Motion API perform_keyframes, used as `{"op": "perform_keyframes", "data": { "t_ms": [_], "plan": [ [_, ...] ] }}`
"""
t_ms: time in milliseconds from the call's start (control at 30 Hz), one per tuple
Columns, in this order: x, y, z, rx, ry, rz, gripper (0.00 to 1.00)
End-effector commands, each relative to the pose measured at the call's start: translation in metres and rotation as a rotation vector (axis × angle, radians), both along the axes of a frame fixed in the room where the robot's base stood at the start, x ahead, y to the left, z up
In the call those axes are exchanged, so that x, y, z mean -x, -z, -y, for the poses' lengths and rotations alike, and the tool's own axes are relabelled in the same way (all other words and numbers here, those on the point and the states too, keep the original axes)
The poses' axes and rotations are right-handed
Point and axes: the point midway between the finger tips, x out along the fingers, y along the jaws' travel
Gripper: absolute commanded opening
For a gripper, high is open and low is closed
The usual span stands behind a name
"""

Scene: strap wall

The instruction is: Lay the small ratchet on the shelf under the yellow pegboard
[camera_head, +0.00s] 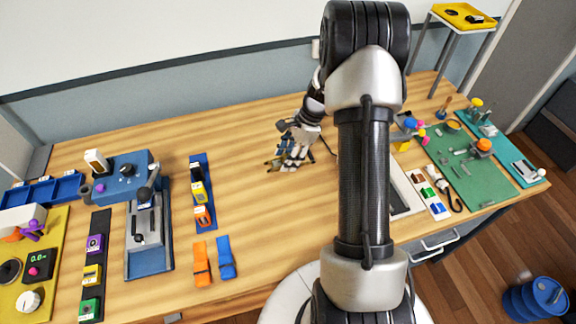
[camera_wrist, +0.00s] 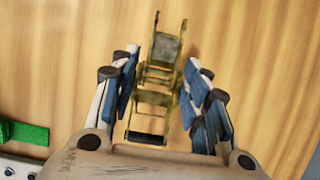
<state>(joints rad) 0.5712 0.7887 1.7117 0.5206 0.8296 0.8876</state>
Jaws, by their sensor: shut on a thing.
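The small ratchet (camera_wrist: 162,75), a brass-coloured metal frame with a dark bar at its near end, lies between the two blue-and-white fingers of my gripper (camera_wrist: 160,88) in the wrist view. My gripper is shut on it. In the head view my gripper (camera_head: 290,152) is over the middle of the wooden bench, with the ratchet (camera_head: 274,164) showing at its tips. I cannot tell whether the ratchet touches the bench top. No yellow pegboard or shelf under one can be made out in either view.
A blue machine (camera_head: 148,232) and coloured blocks stand on the left of the bench (camera_head: 260,230). Orange (camera_head: 201,264) and blue straps (camera_head: 226,257) lie near the front. A green mat (camera_head: 478,185) with parts is at right. A yellow-topped stand (camera_head: 464,15) is behind.

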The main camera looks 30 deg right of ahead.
Motion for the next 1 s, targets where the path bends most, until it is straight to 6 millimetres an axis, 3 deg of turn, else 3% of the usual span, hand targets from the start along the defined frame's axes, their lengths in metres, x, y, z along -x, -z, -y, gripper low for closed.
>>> {"op": "perform_keyframes", "data": {
  "t_ms": [233,633,667,1000],
  "plan": [
    [0.000,0.037,0.000,0.000,0.000,-0.001,0.12],
    [0.000,0.042,0.000,0.000,0.000,0.000,0.12],
    [0.000,0.042,0.000,0.001,0.000,0.000,0.44],
    [0.000,0.041,0.000,0.000,0.000,0.000,0.63]
  ]
}}
